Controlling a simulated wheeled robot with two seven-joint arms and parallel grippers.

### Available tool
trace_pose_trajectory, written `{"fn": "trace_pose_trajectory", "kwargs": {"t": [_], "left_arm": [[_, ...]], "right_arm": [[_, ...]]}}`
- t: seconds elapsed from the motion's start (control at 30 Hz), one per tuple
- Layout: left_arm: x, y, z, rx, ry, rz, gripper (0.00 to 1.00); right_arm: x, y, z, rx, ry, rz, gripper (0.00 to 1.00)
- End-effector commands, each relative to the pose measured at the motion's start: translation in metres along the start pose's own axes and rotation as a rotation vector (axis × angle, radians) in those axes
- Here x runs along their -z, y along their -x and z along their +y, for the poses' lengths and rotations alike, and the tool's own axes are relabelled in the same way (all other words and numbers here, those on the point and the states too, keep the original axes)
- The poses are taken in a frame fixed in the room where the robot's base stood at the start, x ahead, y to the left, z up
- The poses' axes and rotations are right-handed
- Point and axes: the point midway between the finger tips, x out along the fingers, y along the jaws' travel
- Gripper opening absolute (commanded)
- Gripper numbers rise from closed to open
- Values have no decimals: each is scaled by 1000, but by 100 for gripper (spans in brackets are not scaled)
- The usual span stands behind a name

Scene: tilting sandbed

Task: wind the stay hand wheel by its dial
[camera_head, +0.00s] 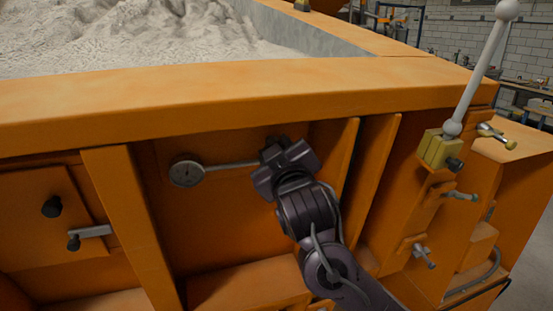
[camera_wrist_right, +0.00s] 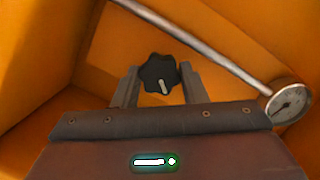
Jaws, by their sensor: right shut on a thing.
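The hand wheel is a small black lobed knob (camera_wrist_right: 158,72) with a pale mark on it, on the orange panel. It sits between the two fingers of my right gripper (camera_wrist_right: 157,88) in the right wrist view. My right gripper (camera_head: 276,150) is shut on it; in the head view the gripper hides the knob. A round dial (camera_head: 186,171) with a pale face and a dark needle is on the end of a grey rod, left of the gripper. It also shows at the right of the wrist view (camera_wrist_right: 289,105); its numbers are too small to read. My left gripper is not in view.
Orange ribs (camera_head: 346,170) flank the recess, and the sandbed's thick rim (camera_head: 230,95) runs above. A door with black knobs (camera_head: 52,207) is at left. A white-knobbed lever (camera_head: 480,70) and several small handles are at right. Pale sand (camera_head: 120,40) lies behind the rim.

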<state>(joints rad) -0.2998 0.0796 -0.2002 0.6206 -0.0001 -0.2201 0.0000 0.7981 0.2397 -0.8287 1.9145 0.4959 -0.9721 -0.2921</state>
Motion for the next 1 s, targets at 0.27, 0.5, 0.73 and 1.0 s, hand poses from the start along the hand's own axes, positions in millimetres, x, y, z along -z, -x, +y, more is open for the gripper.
{"fn": "trace_pose_trajectory", "kwargs": {"t": [0.27,0.5,0.73,1.0], "left_arm": [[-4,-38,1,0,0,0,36],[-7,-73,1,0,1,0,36],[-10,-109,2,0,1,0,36],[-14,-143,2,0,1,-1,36]], "right_arm": [[-4,0,-4,-51,264,4,16],[-6,0,-6,-92,487,4,16],[-7,0,-6,-131,700,1,16],[-7,0,-7,-167,918,1,16]]}}
